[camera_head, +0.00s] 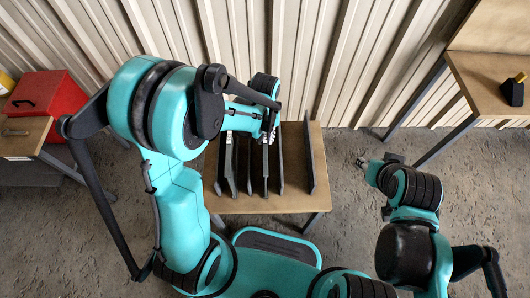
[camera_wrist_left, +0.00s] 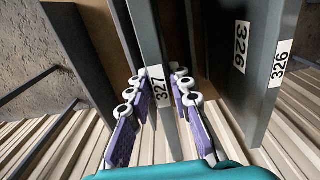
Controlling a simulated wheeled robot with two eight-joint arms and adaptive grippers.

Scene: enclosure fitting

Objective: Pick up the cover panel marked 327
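The cover panel marked 327 (camera_wrist_left: 161,92) stands on edge in the left wrist view, its label on the narrow edge facing the camera. My left gripper (camera_wrist_left: 162,80) is open around it, one purple-padded finger on each side, with narrow gaps to the panel. In the head view my left gripper (camera_head: 268,132) is over the row of upright panels, partly hidden by its arm. A panel marked 326 (camera_wrist_left: 262,70) stands to the right in the wrist view. My right gripper (camera_head: 376,168) is off to the right of the table, and its fingers are too small to read.
The panels stand side by side on a wooden table (camera_head: 300,201). A dark panel (camera_head: 308,158) is at the right end of the row. A red box (camera_head: 48,93) sits on a bench at left. A bench at right holds a black-and-yellow object (camera_head: 513,90). A corrugated wall is behind.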

